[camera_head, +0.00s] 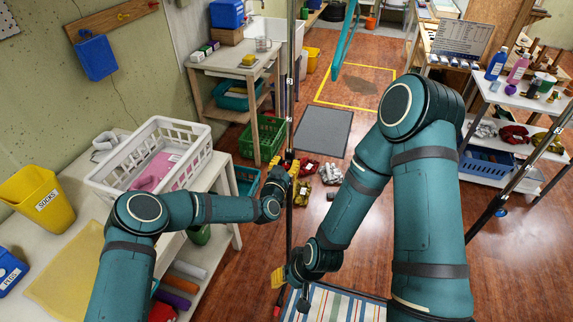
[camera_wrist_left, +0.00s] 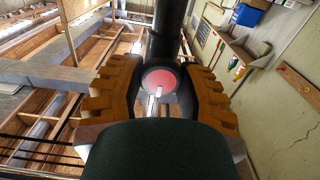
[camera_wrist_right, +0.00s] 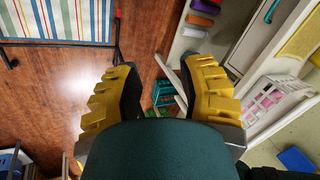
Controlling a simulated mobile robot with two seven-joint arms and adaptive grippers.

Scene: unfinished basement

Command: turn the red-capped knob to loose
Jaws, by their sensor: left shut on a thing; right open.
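The red-capped knob (camera_wrist_left: 160,79) is a round red disc in a dark rim, in the left wrist view, with a pale mark running down from its middle. It is in front of a thick dark pole. My left gripper (camera_wrist_left: 160,90) has its fingers on both sides of the knob and is shut on it. In the head view my left gripper (camera_head: 287,168) is at the upright dark pole (camera_head: 290,110), where the red cap cannot be made out. My right gripper (camera_head: 281,280) is lower, near the pole's lower part. In the right wrist view it (camera_wrist_right: 160,92) is open and empty.
A white crate (camera_head: 190,160) stands on the table at left, with a yellow bucket (camera_head: 38,195) nearby. A grey mat (camera_head: 323,132) lies on the floor ahead. A shelf with bottles stands at right.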

